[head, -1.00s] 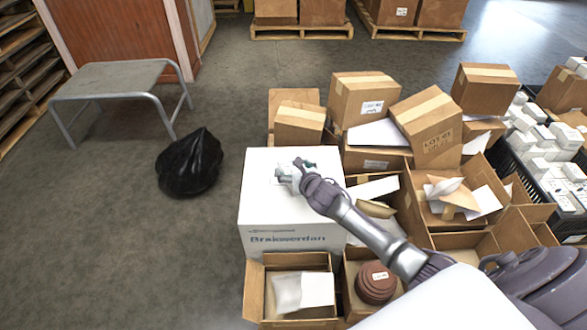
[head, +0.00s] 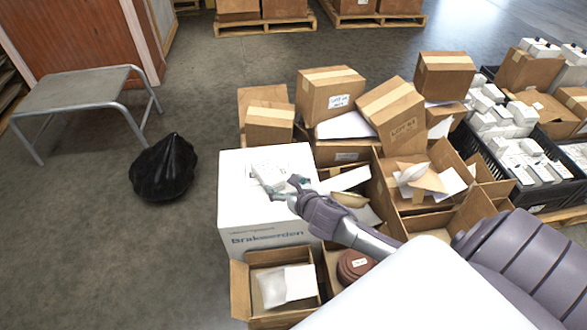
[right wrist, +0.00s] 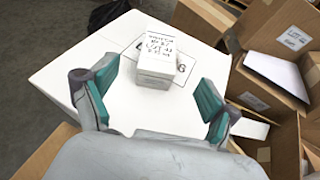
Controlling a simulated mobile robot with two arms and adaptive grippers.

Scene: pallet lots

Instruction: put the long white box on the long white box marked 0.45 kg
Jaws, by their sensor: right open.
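A white box with handwriting on top (right wrist: 160,46) sits on the big white carton, within the printed label area. A seam on its near face suggests it lies flush on a second white box (right wrist: 155,81); the lower one's top is hidden. The 0.45 kg mark is not legible. In the head view the small white box (head: 266,174) shows on the carton just beyond my fingers. My right gripper (right wrist: 158,98) is open, its teal pads apart on either side, on the near side of the boxes and clear of them. My left gripper is not in view.
The big white carton (head: 265,218) has bare top around the boxes. Open cardboard boxes (head: 238,290) and piled brown cartons (head: 330,95) crowd its front and right. A black bag (head: 163,170) and grey bench (head: 75,90) stand left. Black crates (head: 490,176) hold several white boxes.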

